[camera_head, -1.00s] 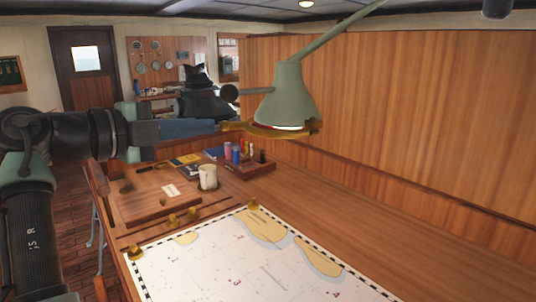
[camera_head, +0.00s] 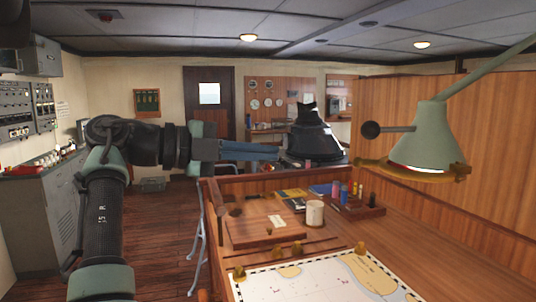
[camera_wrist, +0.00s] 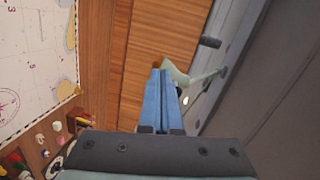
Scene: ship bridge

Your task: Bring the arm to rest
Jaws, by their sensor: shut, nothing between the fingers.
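My arm reaches from the lower left of the head view, with its forearm bent to the right. My gripper (camera_head: 278,153) has blue fingers and points right, held in the air above the far end of the chart desk. In the wrist view the blue fingers (camera_wrist: 160,92) lie side by side, closed together with nothing between them. In the head view the fingertips appear in front of a black conical instrument (camera_head: 314,138), apart from the green desk lamp (camera_head: 430,140) to the right.
The chart desk (camera_head: 440,245) carries a chart (camera_head: 335,283), a white mug (camera_head: 315,213) and a wooden holder (camera_head: 362,207) with coloured items. A wooden partition (camera_head: 405,105) stands behind. Grey consoles (camera_head: 45,215) line the left. The floor (camera_head: 160,235) between is open.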

